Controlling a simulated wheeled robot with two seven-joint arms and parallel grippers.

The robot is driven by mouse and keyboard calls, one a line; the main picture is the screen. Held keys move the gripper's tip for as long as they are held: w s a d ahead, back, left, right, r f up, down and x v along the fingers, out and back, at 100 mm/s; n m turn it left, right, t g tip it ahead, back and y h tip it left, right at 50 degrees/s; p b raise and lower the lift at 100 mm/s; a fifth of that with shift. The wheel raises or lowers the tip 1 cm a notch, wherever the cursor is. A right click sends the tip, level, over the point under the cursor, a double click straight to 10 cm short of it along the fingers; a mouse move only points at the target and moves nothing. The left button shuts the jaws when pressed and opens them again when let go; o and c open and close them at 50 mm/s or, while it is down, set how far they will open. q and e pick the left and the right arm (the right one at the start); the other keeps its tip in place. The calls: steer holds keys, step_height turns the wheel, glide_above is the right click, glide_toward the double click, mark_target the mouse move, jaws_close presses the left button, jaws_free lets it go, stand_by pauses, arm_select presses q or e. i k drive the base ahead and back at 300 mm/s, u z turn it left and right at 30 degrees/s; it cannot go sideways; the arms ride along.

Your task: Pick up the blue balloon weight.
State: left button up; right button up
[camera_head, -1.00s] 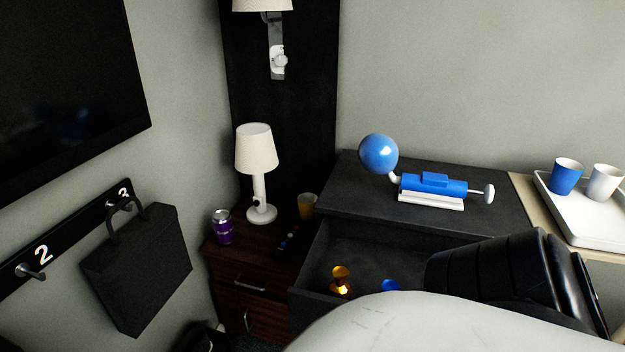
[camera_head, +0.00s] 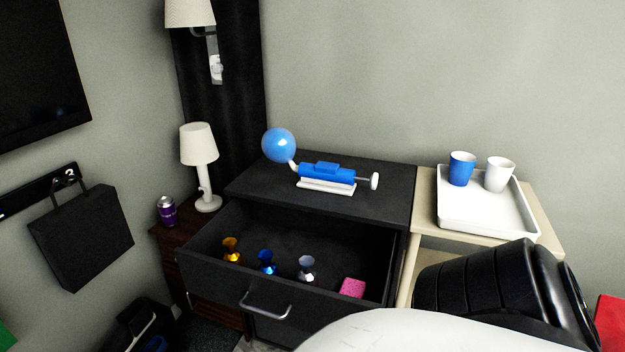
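The blue balloon weight (camera_head: 267,262) stands in the open black drawer (camera_head: 215,276), between a gold weight (camera_head: 231,250) on its left and a silver-grey weight (camera_head: 306,268) on its right. It is small, shiny and narrow-waisted, and nothing covers it in this view. A blue balloon (camera_head: 278,145) sits on a blue and white pump (camera_head: 326,174) on top of the black cabinet. My arm parts fill the lower right of the view. Neither gripper shows.
A pink block (camera_head: 352,288) lies in the drawer's right part. The drawer has a grey handle (camera_head: 266,304) on its front. A white tray (camera_head: 484,214) with a blue cup (camera_head: 461,169) and a white cup (camera_head: 499,174) is on the right. A lamp (camera_head: 200,160) and purple can (camera_head: 167,211) stand left.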

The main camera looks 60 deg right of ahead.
mark_target(268, 267)
steer(key=k, duration=0.05)
steer(key=z, duration=1.4)
